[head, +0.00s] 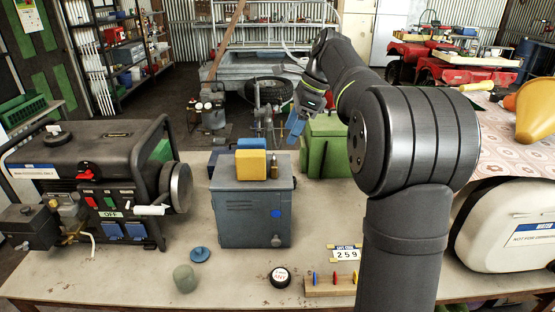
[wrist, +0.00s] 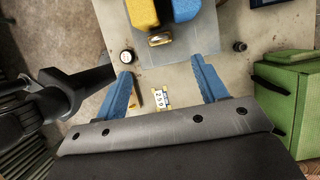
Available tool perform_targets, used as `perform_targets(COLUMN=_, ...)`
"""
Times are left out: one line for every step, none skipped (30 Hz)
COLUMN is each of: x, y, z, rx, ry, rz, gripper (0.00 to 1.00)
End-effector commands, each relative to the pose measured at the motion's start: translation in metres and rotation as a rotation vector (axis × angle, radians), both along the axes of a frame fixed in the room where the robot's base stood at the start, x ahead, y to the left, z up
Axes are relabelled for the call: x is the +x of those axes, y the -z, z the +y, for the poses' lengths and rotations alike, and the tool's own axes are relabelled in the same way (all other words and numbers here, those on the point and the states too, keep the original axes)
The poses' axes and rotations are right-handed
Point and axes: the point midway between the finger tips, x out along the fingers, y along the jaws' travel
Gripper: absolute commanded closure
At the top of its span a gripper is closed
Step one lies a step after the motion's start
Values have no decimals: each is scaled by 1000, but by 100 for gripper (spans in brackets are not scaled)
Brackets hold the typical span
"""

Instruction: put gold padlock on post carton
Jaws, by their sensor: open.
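The gold padlock (head: 274,170) stands on top of the grey-blue metal box (head: 252,217), to the right of a yellow block (head: 251,164) and a blue block (head: 250,144). In the wrist view the padlock (wrist: 160,39) shows close to the box's edge, beside the blocks. My gripper (head: 294,126) is open and empty, above and to the right of the box. In the wrist view its two blue fingers (wrist: 161,68) stand wide apart, with the padlock just beyond the tips. I cannot tell which thing is the post carton.
A generator (head: 95,185) stands at left and a green box (head: 325,147) behind the grey box. A blue knob (head: 200,254), a greenish cylinder (head: 184,278), a round disc (head: 279,277) and a number plate (head: 345,253) lie along the front. A white container (head: 510,225) stands at right.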

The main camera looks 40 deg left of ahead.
Motion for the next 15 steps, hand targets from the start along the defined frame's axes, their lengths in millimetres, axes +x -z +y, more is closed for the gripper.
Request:
perform_targets(x=0, y=0, z=0, rx=0, ry=0, rz=0, gripper=35)
perform_targets(x=0, y=0, z=0, rx=0, ry=0, rz=0, gripper=35)
perform_targets(x=0, y=0, z=0, rx=0, ry=0, rz=0, gripper=35)
perform_targets(x=0, y=0, z=0, rx=0, ry=0, rz=0, gripper=35)
perform_targets(x=0, y=0, z=0, rx=0, ry=0, rz=0, gripper=35)
perform_targets(x=1, y=-2, z=-1, rx=1, ry=0, rz=-1, gripper=35)
perform_targets(x=4, y=-6, z=-3, rx=1, ry=1, rz=-1, gripper=35)
perform_targets(x=7, y=-12, z=-6, rx=2, ry=2, rz=-2, gripper=35)
perform_targets(x=12, y=-21, z=-11, rx=2, ry=3, rz=-4, gripper=35)
perform_targets(x=15, y=-28, z=-15, rx=3, ry=3, rz=-4, gripper=35)
perform_targets(x=17, y=-33, z=-19, rx=2, ry=3, rz=-4, gripper=35)
perform_targets(x=20, y=-39, z=-22, rx=1, ry=1, rz=-3, gripper=35)
perform_targets(x=21, y=-40, z=-24, rx=1, ry=1, rz=-3, gripper=35)
perform_targets(x=21, y=-40, z=-24, rx=-1, ry=0, rz=-2, gripper=35)
perform_targets(x=20, y=-38, z=-24, rx=-2, ry=0, rz=-1, gripper=35)
